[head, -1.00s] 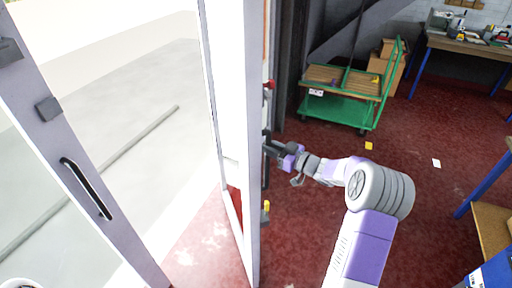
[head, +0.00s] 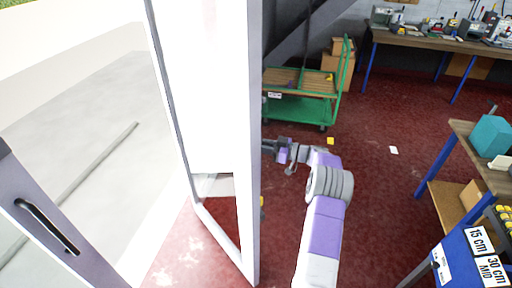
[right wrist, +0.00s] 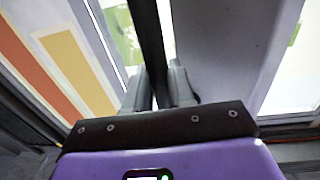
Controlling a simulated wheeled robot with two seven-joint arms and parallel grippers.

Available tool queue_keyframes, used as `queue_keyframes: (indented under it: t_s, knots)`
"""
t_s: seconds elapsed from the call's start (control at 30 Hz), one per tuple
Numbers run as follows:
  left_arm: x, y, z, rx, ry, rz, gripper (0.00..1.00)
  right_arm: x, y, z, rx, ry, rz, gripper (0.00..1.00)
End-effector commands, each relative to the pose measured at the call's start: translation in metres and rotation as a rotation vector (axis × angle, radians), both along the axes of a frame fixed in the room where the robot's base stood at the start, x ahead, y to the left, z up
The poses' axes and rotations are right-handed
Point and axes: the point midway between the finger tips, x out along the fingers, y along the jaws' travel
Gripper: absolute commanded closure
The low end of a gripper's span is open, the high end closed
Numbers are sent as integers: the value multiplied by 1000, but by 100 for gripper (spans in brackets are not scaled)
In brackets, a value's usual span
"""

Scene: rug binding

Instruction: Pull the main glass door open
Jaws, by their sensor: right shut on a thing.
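The main glass door shows in the head view as a white-framed leaf (head: 251,120) standing edge-on near the middle, swung inward over the red floor. A second white leaf with a black handle (head: 46,226) is at the lower left. My right gripper (head: 268,146) reaches to the far side of the edge-on leaf, and its fingertips are partly hidden by the frame. In the right wrist view, my right gripper (right wrist: 160,90) is shut on a dark vertical bar handle (right wrist: 150,45) beside the grey door frame (right wrist: 220,50). My left gripper is not in view.
A green cart (head: 305,108) stands behind the door. A workbench (head: 425,42) with tools is at the back right. A blue-legged table (head: 452,158) and a blue bin (head: 462,262) are at the right. Red floor (head: 375,185) between is mostly clear.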

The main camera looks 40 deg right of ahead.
Motion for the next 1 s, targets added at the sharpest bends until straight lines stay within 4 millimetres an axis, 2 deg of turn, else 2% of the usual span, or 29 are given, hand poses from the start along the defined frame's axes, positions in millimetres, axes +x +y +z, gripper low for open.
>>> queue_keyframes:
  t_s: [0.03,0.47,0.5,0.6,0.9,1.0]
  knots:
    - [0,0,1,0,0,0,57,6,3,7,1,-18,4,100]
    - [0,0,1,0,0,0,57,6,1,8,-2,-18,2,100]
    - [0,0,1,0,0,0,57,6,1,8,-2,-18,3,71]
    - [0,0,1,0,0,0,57,5,1,7,-2,-17,4,55]
    - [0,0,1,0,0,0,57,0,-3,4,-1,-10,-1,55]
    - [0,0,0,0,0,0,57,-7,-8,3,-2,-8,-1,55]
